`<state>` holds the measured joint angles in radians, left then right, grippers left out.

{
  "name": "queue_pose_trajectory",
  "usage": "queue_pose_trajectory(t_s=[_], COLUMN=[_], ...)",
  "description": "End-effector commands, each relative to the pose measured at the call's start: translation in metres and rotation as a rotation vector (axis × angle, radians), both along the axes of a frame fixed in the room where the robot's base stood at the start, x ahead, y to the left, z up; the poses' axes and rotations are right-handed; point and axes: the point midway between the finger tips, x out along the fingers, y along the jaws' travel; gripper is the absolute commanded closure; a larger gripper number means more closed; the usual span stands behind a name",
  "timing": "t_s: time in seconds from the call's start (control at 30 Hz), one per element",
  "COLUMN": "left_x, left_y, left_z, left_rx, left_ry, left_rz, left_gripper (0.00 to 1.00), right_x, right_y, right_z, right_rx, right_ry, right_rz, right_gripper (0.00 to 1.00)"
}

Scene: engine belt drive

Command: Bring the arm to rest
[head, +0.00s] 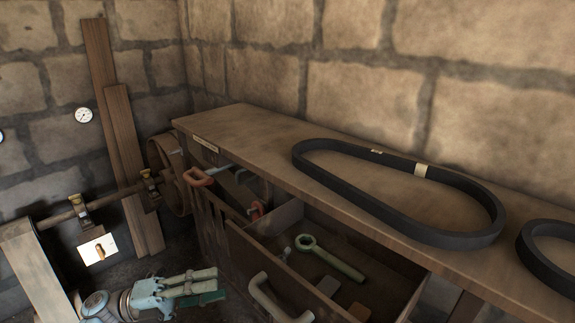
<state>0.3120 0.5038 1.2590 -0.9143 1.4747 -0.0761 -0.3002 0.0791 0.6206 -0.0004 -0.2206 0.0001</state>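My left gripper (205,285) is at the lower left of the head view, pale teal and green, its fingers pointing right. It is in front of the open drawer's left side and apart from it. The fingers lie close together, but the angle does not show whether they are open or shut. I see nothing held between them. My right gripper is not in view.
A wooden bench (240,125) carries a black belt (400,210) and another belt (552,262). Its open drawer (290,225) holds a green wrench (330,258). A shaft (60,218), pulley (172,185) and planks (125,150) stand left.

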Motion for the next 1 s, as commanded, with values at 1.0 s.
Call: queue_pose_trajectory(t_s=[1.0], left_x=[-0.379], left_y=[0.076], left_z=[-0.49], left_rx=[-0.44], left_ry=[2.169], left_rz=[1.948], left_gripper=[0.64], right_x=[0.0], right_y=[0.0], right_z=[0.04], right_rx=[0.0], right_ry=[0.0], right_rz=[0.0], right_gripper=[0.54])
